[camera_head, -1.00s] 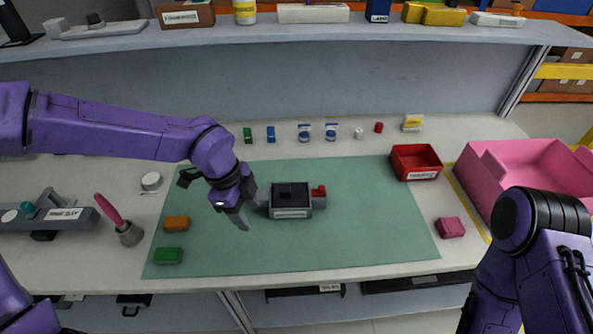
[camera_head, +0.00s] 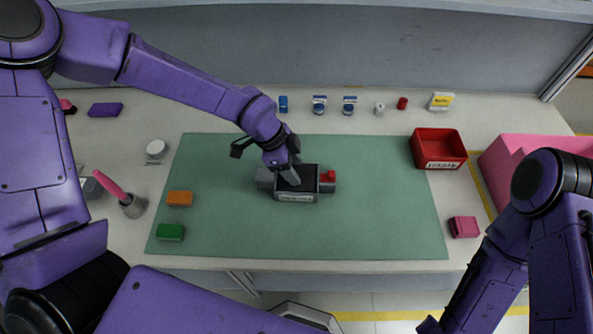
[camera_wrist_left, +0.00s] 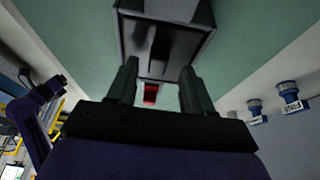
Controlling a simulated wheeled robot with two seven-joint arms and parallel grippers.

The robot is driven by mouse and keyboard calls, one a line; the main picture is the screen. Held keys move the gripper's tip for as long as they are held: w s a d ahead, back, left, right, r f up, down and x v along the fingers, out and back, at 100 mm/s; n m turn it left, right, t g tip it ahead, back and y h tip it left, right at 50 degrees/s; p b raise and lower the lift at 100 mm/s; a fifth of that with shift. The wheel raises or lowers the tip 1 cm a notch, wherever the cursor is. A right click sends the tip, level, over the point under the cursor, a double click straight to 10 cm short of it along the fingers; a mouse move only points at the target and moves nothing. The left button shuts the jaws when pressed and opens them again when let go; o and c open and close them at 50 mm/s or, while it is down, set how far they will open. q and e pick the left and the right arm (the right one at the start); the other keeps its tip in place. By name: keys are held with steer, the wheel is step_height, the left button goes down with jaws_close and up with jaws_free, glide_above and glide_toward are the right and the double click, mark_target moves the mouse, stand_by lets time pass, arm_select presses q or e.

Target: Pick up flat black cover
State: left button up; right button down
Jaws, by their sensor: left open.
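The grey dashboard module (camera_head: 296,197) lies on the green mat, with a red part (camera_head: 327,181) at its right end. A flat black cover (camera_head: 312,178) appears to fill the module's top; its edges are hard to make out. My left gripper (camera_head: 290,178) points down over the module's left half and partly hides it. In the left wrist view the two fingers (camera_wrist_left: 160,86) are apart with nothing clearly between them. The module (camera_wrist_left: 166,70) fills the top there, with a dark shape (camera_wrist_left: 160,42) on it. Contact cannot be told. My right gripper is out of view.
An orange block (camera_head: 179,199) and a green block (camera_head: 171,232) lie on the mat's left side. A red bin (camera_head: 440,162) stands at the mat's upper right. A pink block (camera_head: 464,227) and a pink crate (camera_head: 520,150) are at the right. The mat's lower middle is clear.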

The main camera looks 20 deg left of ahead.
arm_select(q)
steer(key=shift+s+d+f, duration=0.1)
steer(key=shift+f, duration=0.2)
steer(key=shift+s+r, duration=0.1)
steer(key=shift+s, duration=0.1)
steer(key=shift+w, duration=0.1)
jaws_close()
